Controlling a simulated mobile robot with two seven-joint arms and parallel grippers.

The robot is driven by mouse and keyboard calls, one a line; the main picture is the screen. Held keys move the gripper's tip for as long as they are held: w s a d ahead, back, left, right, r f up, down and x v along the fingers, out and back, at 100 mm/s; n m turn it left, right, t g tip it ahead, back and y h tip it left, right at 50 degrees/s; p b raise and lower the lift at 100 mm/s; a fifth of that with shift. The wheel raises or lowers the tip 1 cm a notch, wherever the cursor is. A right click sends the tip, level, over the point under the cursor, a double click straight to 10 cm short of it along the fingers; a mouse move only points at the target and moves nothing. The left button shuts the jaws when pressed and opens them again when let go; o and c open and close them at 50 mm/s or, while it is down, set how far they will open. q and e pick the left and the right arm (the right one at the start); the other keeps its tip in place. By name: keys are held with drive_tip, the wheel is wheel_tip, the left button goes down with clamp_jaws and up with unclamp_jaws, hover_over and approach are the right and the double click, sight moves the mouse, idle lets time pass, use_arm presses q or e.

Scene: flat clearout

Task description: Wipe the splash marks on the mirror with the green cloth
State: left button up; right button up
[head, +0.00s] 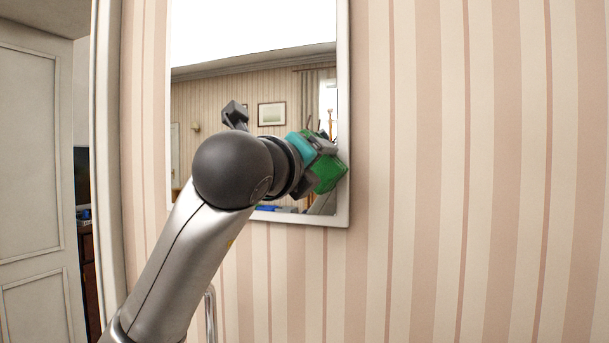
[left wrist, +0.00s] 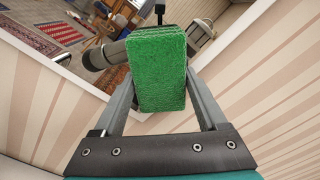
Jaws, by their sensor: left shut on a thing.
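The mirror (head: 225,95), in a pale frame, hangs on the striped wall. My left gripper (head: 320,163) is at its lower right part, shut on the green cloth (head: 330,174). The cloth overlaps the mirror's right frame edge in the head view. In the left wrist view the cloth (left wrist: 160,75) is a thick green pad between the two fingers, with the mirror glass (left wrist: 50,85) behind it. I cannot tell whether the cloth touches the glass. I can make out no splash marks; my arm hides part of the glass. My right gripper is not in view.
The striped wall (head: 480,170) right of the mirror is bare. A white door (head: 38,190) stands at the far left beside an opening to another room. A thin metal rail (head: 210,312) shows below the mirror. Furniture and rugs appear as reflections.

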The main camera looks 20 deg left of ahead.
use_arm(q)
drive_tip(key=shift+a, duration=0.1)
drive_tip(key=shift+w+a+b, duration=0.1)
drive_tip(key=shift+a+b, duration=0.3)
drive_tip(key=shift+a, duration=0.05)
drive_tip(key=shift+w+a+b, duration=0.1)
drive_tip(key=shift+a+b, duration=0.4)
drive_tip(key=shift+a, duration=1.35)
drive_tip(key=w+a+b, duration=0.1)
drive_tip(key=a, duration=1.2)
drive_tip(key=shift+a+f, duration=0.25)
